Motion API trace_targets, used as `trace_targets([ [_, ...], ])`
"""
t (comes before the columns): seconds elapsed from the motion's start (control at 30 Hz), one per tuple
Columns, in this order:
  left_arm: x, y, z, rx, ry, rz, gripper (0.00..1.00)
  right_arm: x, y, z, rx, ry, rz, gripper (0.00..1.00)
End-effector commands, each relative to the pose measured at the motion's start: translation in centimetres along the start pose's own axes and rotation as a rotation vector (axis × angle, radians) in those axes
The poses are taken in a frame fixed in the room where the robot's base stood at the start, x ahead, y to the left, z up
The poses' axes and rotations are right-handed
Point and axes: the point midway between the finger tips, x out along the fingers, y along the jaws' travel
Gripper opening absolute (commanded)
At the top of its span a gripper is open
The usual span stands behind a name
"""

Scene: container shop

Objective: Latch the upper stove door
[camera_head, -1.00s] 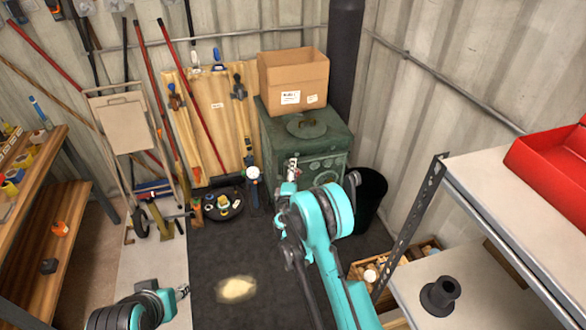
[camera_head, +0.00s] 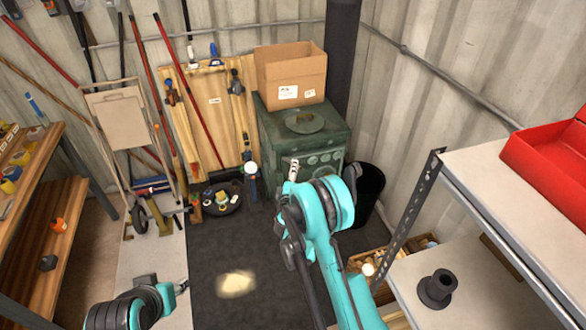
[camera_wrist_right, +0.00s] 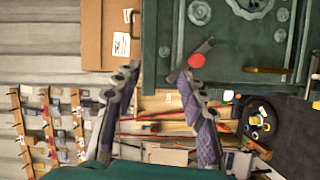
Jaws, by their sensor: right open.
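The green stove (camera_head: 335,137) stands in the back corner. Its front also shows, turned sideways, at the upper right of the right wrist view (camera_wrist_right: 232,55). A dark latch bar with a red knob (camera_wrist_right: 196,61) crosses the upper part of the stove front. My right gripper (camera_wrist_right: 158,72) is open and empty before the stove, one fingertip beside the bar; I cannot tell if they touch. In the head view, my right gripper (camera_head: 292,166) partly covers the stove front. My left gripper (camera_head: 183,287) is low at the left, away from the stove; its jaws are too small to judge.
A cardboard box (camera_head: 291,73) sits on the stove. A black bin (camera_head: 368,190) stands to its right and a round dark tray (camera_head: 223,200) to its left. A metal shelf (camera_head: 475,190) with a red bin (camera_head: 550,160) is at the right. The middle floor is clear.

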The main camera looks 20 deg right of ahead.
Motion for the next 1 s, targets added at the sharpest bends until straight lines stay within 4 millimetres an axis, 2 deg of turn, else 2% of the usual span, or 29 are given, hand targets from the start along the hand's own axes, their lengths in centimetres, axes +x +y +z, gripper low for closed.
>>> trace_targets([
  [0.2, -1.3, 0.0, -1.0, 0.000, 0.000, 0.000, 0.40, 1.2, -3.0, 1.4, 0.392, -0.002, -0.163, 0.41],
  [0.4, -1.6, 0.0, -1.2, 0.000, 0.000, 0.000, 0.40, 1.7, -4.3, 1.5, 0.590, 0.002, -0.230, 0.41],
  [0.57, -1.0, 0.0, -0.8, 0.000, 0.000, 0.000, 0.40, 3.3, -5.0, 1.3, 0.608, 0.003, -0.236, 0.41],
  [0.8, 0.0, 0.0, 0.0, 0.000, 0.000, 0.000, 0.40, 7.2, -6.0, 1.1, 0.605, 0.003, -0.235, 0.41],
  [1.0, 0.4, 0.0, 0.3, 0.000, 0.000, 0.000, 0.40, 9.0, -6.2, 0.9, 0.605, 0.003, -0.235, 0.41],
])
